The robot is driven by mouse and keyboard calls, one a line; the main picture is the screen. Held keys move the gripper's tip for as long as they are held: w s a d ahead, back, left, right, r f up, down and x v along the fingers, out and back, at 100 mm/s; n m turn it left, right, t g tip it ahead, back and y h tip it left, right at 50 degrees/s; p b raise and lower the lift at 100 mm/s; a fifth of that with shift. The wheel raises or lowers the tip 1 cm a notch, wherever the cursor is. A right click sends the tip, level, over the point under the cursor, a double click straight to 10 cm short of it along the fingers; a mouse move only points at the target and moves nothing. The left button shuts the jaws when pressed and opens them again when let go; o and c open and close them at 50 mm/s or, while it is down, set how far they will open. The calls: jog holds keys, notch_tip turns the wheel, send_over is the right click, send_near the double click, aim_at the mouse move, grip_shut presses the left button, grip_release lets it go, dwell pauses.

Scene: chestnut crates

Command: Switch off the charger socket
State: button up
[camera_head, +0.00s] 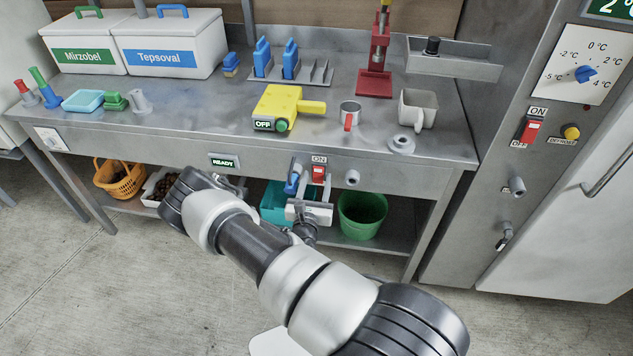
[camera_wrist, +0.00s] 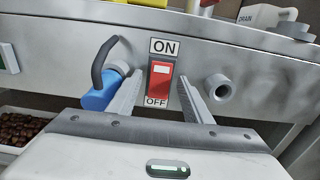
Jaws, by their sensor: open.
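The charger socket's red rocker switch (camera_head: 319,173) is on the steel bench's front panel. In the wrist view the switch (camera_wrist: 160,82) sits between an ON label above and an OFF label below. I cannot tell surely which way the rocker is tilted. A blue plug (camera_wrist: 98,97) with a dark cable loop is just left of it; it also shows in the head view (camera_head: 292,183). My gripper (camera_wrist: 159,88) is open and empty, pointing at the panel, one finger on each side of the switch. Whether the fingertips touch the panel is unclear.
A grey round fitting (camera_wrist: 219,87) sticks out right of the switch. A READY display (camera_head: 224,162) is further left. A yellow device (camera_head: 287,108) reading OFF stands on the bench. A green bucket (camera_head: 362,213) and teal crate (camera_head: 272,205) are on the shelf below.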

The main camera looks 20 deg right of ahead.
jog(key=c, duration=1.1)
jog(key=shift+o, duration=0.2)
jog(key=f+t+h+b, duration=0.1)
jog(key=b, duration=0.2)
jog(key=shift+f+b, duration=0.35)
jog(key=shift+b, duration=0.05)
jog(key=t+b, duration=0.1)
jog(key=b, duration=0.1)
jog(key=shift+f+t+h+b, duration=0.1)
jog(key=shift+t+h+b, duration=0.2)
jog(key=shift+h+b, duration=0.1)
jog(key=shift+r+t+h+b, duration=0.3)
jog(key=shift+t+b, duration=0.1)
jog(key=shift+b, duration=0.2)
jog(key=o, duration=1.1)
jog(key=shift+c, duration=0.2)
